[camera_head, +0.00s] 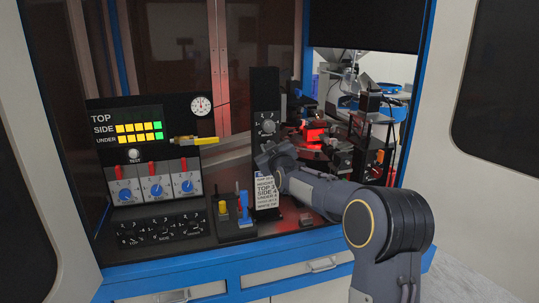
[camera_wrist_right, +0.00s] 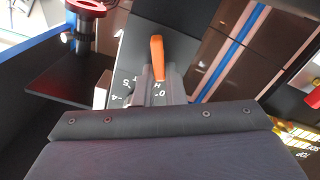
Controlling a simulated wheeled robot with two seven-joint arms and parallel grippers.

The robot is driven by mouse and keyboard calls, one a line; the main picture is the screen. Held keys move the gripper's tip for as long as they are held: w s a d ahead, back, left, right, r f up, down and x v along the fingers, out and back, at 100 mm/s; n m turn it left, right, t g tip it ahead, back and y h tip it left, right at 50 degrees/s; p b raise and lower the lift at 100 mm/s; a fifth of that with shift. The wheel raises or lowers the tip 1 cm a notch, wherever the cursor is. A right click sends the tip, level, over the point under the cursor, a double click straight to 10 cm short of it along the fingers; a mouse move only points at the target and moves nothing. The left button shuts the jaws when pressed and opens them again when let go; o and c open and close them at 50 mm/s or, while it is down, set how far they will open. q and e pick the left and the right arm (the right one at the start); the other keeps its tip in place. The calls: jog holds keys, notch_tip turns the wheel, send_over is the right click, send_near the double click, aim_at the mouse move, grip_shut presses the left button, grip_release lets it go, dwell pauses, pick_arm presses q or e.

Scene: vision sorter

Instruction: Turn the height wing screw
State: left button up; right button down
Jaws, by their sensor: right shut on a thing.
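The black upright post (camera_head: 265,92) stands at the middle of the bench with a round grey dial (camera_head: 268,124) on its face. My right gripper (camera_head: 268,156) is at the post, just below this dial, and hides that part of it. In the right wrist view, an orange wing (camera_wrist_right: 157,58), which looks like the height wing screw, stands out between the fingers of my right gripper (camera_wrist_right: 157,88). The fingers are shut on it. Scale marks with an H and numbers show around it, partly covered by the fingers. My left gripper is not in view.
A panel (camera_head: 128,125) with lit yellow and green squares and blue knobs stands at the left. A yellow lever (camera_head: 195,140) sticks out beside it. Small blue and yellow levers and a printed card (camera_head: 267,191) are in front. Red-lit machinery (camera_head: 314,133) crowds the right of the post.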

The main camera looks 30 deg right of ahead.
jog(key=shift+w+a+f+n+b, duration=0.1)
jog(key=shift+a+f+n+b, duration=0.15)
jog(key=shift+n+b, duration=1.65)
jog(key=shift+a+f+n+b, duration=0.1)
jog(key=shift+f+n+b, duration=0.3)
jog(key=shift+n+b, duration=1.4)
jog(key=shift+w+a+f+n+b, duration=0.2)
jog(key=shift+n+b, duration=0.85)
jog(key=shift+n, duration=1.65)
jog(key=shift+s+f, duration=0.1)
jog(key=shift+s, duration=0.05)
jog(key=c, duration=1.5)
grip_release()
jog(key=b+v, duration=0.6)
jog(key=v, duration=0.1)
jog(key=shift+s, duration=0.4)
